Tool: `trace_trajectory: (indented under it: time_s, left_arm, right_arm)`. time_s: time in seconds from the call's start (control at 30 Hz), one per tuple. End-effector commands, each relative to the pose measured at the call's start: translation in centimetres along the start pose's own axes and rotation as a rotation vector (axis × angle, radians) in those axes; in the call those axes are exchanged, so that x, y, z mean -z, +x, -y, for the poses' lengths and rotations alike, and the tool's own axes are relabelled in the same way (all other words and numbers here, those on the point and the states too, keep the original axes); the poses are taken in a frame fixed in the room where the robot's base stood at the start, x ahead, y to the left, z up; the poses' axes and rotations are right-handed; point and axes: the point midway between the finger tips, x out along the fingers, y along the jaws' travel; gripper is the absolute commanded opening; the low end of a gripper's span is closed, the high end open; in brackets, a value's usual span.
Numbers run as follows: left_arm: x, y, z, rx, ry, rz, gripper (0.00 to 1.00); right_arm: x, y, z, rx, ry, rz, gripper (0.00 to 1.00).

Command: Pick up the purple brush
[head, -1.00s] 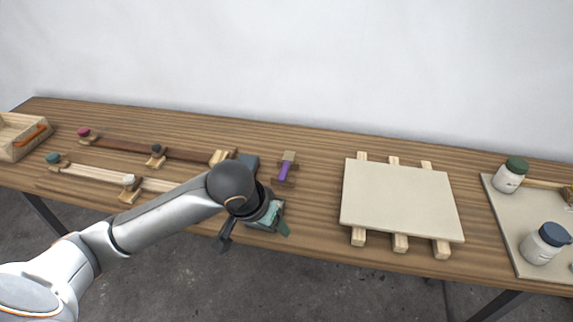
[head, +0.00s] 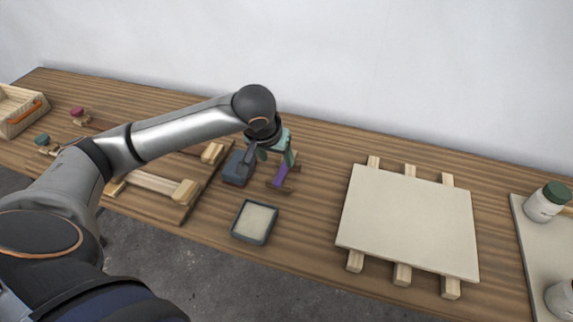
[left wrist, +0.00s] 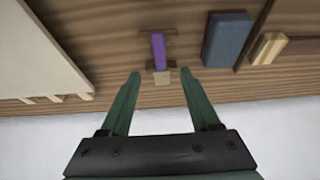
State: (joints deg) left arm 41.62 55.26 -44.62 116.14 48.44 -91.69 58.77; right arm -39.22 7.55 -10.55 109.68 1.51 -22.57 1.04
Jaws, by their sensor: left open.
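The purple brush (head: 280,176) lies on a small brown rest in the middle of the table. In the left wrist view the purple brush (left wrist: 158,45) lies ahead of my fingers, with its tan end toward me, between the fingertips in the picture. My left gripper (head: 277,160) is open and above the brush's far end, partly hiding it in the head view. The left wrist view shows the left gripper's two green fingers (left wrist: 162,75) spread apart with nothing held. My right gripper is not in view.
A dark blue block (head: 238,169) is close left of the brush. A shallow framed tray (head: 241,232) lies in front. A pale board (head: 410,220) on wooden slats stands right. Wooden tools on a board lie left; lidded jars (head: 545,203) are far right.

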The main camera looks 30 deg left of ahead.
Motion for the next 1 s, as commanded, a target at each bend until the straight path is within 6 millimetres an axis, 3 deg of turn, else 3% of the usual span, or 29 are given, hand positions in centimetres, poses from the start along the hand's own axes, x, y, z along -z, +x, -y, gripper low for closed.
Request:
trace_trajectory:
  time_s: [0.6, 1.0]
  left_arm:
    - [0.1, 7.3, 0.0, 0.0, 0.0, 0.001, 0.62]
    - [0.1, 7.7, -0.1, -0.001, 0.001, -0.001, 0.62]
  right_arm:
    - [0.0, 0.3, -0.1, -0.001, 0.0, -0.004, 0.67]
    - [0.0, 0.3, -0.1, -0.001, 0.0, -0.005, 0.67]
